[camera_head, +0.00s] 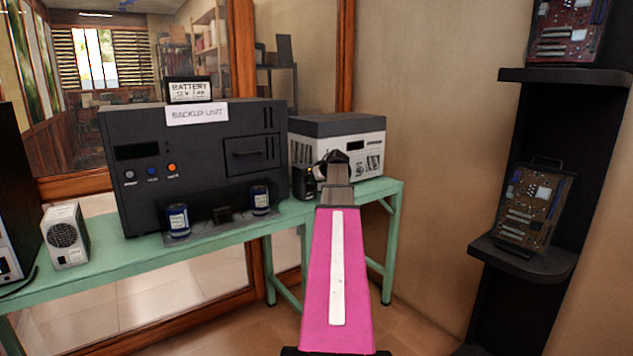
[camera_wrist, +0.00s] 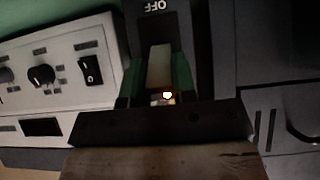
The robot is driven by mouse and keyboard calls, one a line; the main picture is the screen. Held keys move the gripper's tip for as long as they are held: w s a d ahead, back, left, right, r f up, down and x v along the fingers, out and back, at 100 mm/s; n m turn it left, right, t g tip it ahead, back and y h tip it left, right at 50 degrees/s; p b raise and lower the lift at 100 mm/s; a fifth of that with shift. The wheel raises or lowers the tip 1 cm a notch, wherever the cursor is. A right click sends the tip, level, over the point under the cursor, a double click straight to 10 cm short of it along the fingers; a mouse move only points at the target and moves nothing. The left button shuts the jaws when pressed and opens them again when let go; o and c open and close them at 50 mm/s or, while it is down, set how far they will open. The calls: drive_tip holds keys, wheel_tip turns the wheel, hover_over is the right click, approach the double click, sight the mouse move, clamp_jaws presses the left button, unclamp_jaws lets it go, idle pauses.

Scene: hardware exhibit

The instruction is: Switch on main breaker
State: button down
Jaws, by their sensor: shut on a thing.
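The main breaker is a dark upright box (camera_wrist: 150,20) with the word OFF on it, upside down in the wrist view. In the head view, the breaker (camera_head: 305,184) stands on the green table between the backup unit and a white-fronted box. My gripper (camera_wrist: 158,78) is at the breaker's front, its two green-sided fingers on either side of a pale lever (camera_wrist: 160,62). The jaws are shut on this lever. A small bright orange-white light shows at the lever's base. In the head view my gripper (camera_head: 335,168) partly covers the white-fronted box, and its fingertips are hard to make out.
The black backup unit (camera_head: 200,150) stands to the left on the green table (camera_head: 120,268). Two blue-labelled jars (camera_head: 177,220) stand before it. The white-fronted box (camera_head: 368,160) is close on the right. A black shelf (camera_head: 530,262) with circuit boards stands farther right.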

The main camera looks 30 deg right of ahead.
drive_tip(key=c, duration=0.9)
unclamp_jaws()
drive_tip(key=v, duration=1)
drive_tip(key=shift+s+r, duration=0.25)
drive_tip(key=shift+r, duration=0.05)
drive_tip(key=shift+s, duration=0.1)
